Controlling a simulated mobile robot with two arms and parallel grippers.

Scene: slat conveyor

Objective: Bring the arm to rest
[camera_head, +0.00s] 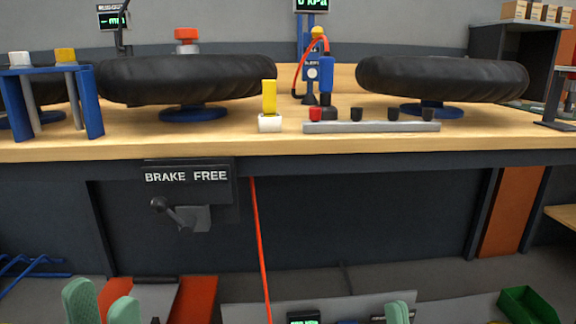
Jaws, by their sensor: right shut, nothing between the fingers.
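My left gripper (101,303) shows at the bottom left edge as two pale green fingertips with a gap between them. It is open, with nothing seen between the tips. My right gripper (397,312) shows at the bottom edge, right of centre, mostly cut off by the frame. It is shut and empty. Both grippers are low in the picture, in front of and below the wooden bench (300,146). The arms behind them are hardly visible.
Black tyres (185,82) (440,78) lie on blue stands on the bench. A lever (175,212) hangs under a BRAKE FREE sign (187,176). A red hose (260,250) runs down the bench front. A green bin (529,306) stands at lower right.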

